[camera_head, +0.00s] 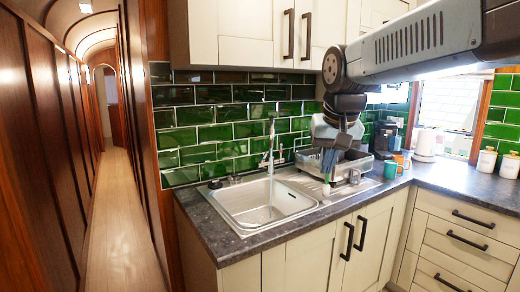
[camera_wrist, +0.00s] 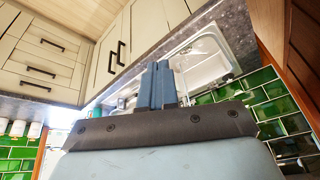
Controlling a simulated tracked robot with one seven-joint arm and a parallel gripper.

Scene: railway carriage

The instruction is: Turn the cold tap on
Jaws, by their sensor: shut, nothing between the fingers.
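The chrome tap (camera_head: 268,158) stands at the back edge of the white sink (camera_head: 240,205), against green tiles. A thin pale vertical streak below it, down into the basin, looks like running water. Which handle is the cold one is too small to tell. My gripper (camera_head: 327,172) points down to the right of the tap, apart from it, in front of the dish rack. In the wrist view, my gripper's blue fingers (camera_wrist: 157,68) are together and empty. The sink (camera_wrist: 222,68) lies beyond them to the right, and the tap is hard to make out there.
A dish rack (camera_head: 348,168) stands on the drainer right of the sink, close to my gripper. Mugs (camera_head: 391,168) and a kettle (camera_head: 426,143) are farther right. Wall cupboards (camera_head: 245,32) hang above the sink. A clear corridor (camera_head: 122,230) runs at the left.

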